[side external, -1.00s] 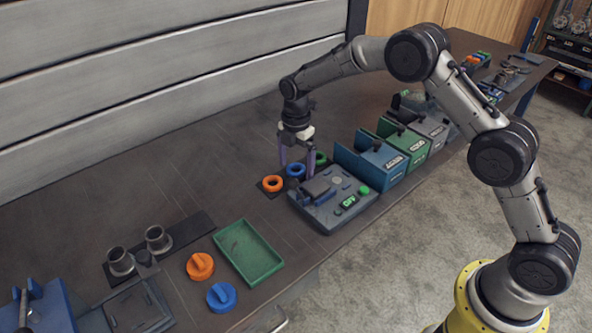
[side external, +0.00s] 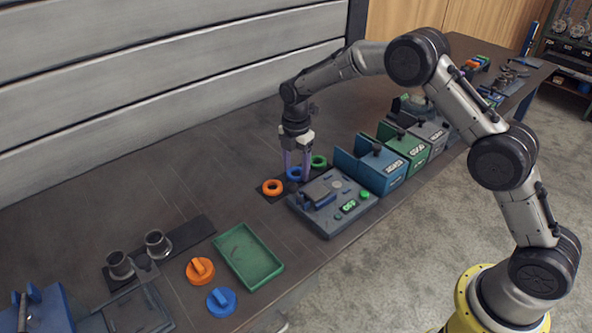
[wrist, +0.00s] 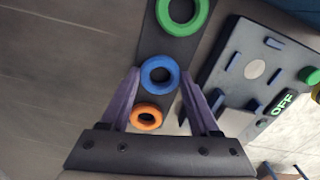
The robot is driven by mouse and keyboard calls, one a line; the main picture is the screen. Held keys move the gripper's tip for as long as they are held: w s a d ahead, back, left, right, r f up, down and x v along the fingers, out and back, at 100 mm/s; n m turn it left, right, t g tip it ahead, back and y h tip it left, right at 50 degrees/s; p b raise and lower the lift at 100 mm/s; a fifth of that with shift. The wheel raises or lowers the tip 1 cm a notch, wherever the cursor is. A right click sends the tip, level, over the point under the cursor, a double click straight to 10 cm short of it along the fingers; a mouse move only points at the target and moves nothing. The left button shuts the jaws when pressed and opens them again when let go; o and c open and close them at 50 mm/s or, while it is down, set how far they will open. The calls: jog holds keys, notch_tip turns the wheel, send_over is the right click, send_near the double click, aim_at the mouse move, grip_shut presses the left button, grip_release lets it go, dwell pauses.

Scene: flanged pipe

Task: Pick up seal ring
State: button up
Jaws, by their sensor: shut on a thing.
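Three seal rings lie in a row on a dark strip: an orange ring (side external: 265,188), a blue ring (side external: 291,177) and a green ring (side external: 319,167). My gripper (side external: 298,176) points down over the middle of the row and is shut on the blue ring. In the wrist view, the blue ring (wrist: 160,61) sits between the two purple fingertips (wrist: 161,76), one on each side. The orange ring (wrist: 133,116) is nearer my palm and the green ring (wrist: 182,31) is beyond the blue one. I cannot tell whether the blue ring is clear of the strip.
A grey fixture with an OFF display (side external: 333,205) stands close to the right of the rings. Blue and green bins (side external: 388,172) stand farther right. A green tray (side external: 276,268), orange and blue caps (side external: 221,303) and pipe pieces (side external: 119,266) lie at the left. Table behind the rings is clear.

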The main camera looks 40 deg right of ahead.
aim_at(296, 172)
jog(key=shift+r, duration=0.55)
notch_tip(296, 172, up, 2)
jog(key=shift+s+r, duration=0.1)
jog(key=shift+r, duration=0.15)
jog(key=s+d+r, duration=0.1)
jog(key=s+r, duration=1.1)
jog(key=s, duration=0.1)
jog(key=shift+s, duration=0.4)
jog(key=shift+d, duration=0.1)
jog(key=w+d+f, duration=0.1)
jog(key=f, duration=0.2)
jog(key=w+d+f, duration=0.1)
jog(key=f, duration=0.2)
jog(key=w+d+f, duration=0.1)
jog(key=f, duration=0.3)
jog(key=shift+w+d, duration=0.25)
